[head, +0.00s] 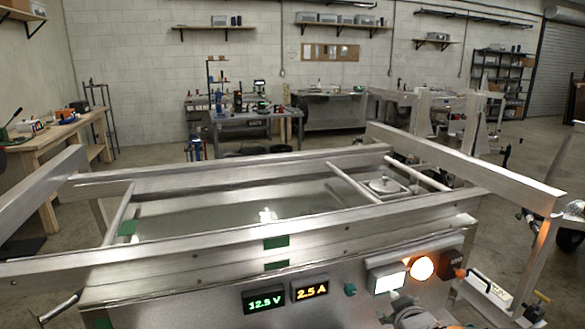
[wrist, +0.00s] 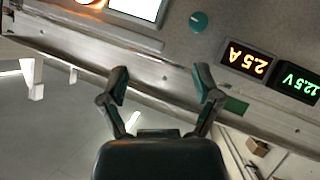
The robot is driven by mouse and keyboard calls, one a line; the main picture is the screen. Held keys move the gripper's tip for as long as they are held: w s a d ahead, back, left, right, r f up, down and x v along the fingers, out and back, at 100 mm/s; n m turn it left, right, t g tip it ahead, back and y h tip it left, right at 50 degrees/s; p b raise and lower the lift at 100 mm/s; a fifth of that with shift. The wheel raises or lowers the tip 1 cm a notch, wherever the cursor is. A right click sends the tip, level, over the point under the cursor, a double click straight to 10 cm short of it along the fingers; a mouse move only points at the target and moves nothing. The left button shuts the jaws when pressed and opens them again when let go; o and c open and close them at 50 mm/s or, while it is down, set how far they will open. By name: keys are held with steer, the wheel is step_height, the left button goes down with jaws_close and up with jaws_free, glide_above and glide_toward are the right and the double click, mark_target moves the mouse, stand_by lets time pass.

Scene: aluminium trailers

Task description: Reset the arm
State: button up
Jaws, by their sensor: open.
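My gripper (wrist: 161,84) shows in the wrist view with its two dark fingers spread apart and nothing between them. The same trailer (head: 190,293) fills the front of the head view. Its panel carries a green 12.5 V display (head: 264,301), an orange 2.5 A display (head: 311,291), a lit white screen (head: 387,281) and a glowing orange lamp (head: 421,268). A grey part at the bottom of the head view is cut off and unclear.
Metal rails (head: 290,226) frame the trailer top and rise at both sides. A wooden bench (head: 58,135) stands at the left. A grey worktable (head: 250,116) and shelves (head: 498,75) stand at the back. Some concrete floor between them is free.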

steer(key=s+a+r+m+g, duration=0.1)
steer(key=s+a+r+g, duration=0.1)
steer(key=s, duration=0.5)
steer(key=s+a+r+m+g, duration=0.2)
steer(key=s, duration=0.6)
steer(key=s+a+r+m+g, duration=0.1)
steer(key=s+a+r+g, duration=0.1)
steer(key=s, duration=0.5)
steer(key=shift+s+a+m+g, duration=0.2)
steer(key=shift+m+g, duration=0.1)
stand_by(2.0)
